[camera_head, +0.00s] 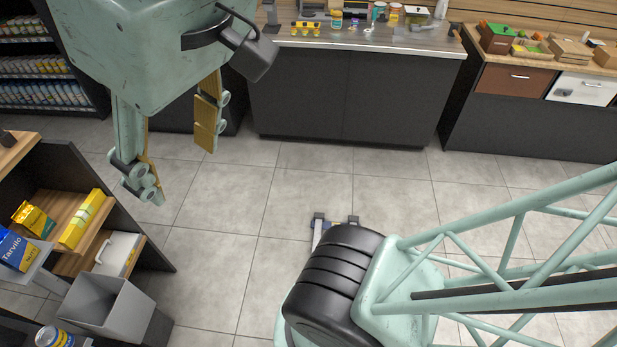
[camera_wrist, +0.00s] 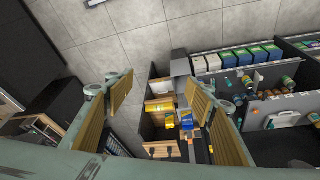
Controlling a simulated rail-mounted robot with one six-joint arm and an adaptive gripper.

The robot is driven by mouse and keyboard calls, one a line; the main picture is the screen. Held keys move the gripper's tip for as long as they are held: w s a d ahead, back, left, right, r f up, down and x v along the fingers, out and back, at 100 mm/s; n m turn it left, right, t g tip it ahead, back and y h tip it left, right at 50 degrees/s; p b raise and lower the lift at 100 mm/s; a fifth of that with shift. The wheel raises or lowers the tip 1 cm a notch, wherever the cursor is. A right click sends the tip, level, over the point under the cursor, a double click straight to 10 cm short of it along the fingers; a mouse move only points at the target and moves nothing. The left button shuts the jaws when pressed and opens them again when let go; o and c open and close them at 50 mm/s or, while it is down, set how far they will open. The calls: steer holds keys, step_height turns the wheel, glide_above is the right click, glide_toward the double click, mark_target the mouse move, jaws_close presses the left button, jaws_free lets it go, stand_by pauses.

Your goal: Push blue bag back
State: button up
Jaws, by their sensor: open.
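The blue bag (camera_head: 17,250) with "Tarvilo" lettering and a yellow lower part is at the left edge of the head view. It stands over a light grey ledge (camera_head: 35,270) and is partly cut off by the frame. A small blue bag shape (camera_wrist: 187,122) shows in the wrist view, between and beyond my fingers. My gripper (camera_head: 175,150) is open and empty, with its two fingers spread well apart. It hangs above and away from the shelf unit holding the bag. Both fingers of my gripper (camera_wrist: 158,92) also show in the wrist view.
A yellow bag (camera_head: 34,219) and a yellow box (camera_head: 83,218) sit on the wooden shelf behind the blue bag. A grey bin (camera_head: 108,305) and a white box (camera_head: 117,252) are close by. Open tiled floor (camera_head: 215,260) lies right of the shelves. A counter (camera_head: 350,95) stands at the back.

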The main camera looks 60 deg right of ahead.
steer(key=shift+s+f+b, duration=0.15)
steer(key=shift+f+b, duration=0.15)
steer(key=shift+f, duration=0.3)
steer(key=c, duration=0.5)
steer(key=shift+f+b, duration=0.7)
steer(key=shift+b, duration=0.05)
steer(key=c, duration=0.5)
step_height(320, 180, down, 11)
steer(key=b, duration=1.1)
jaws_close()
steer(key=shift+s+a, duration=0.15)
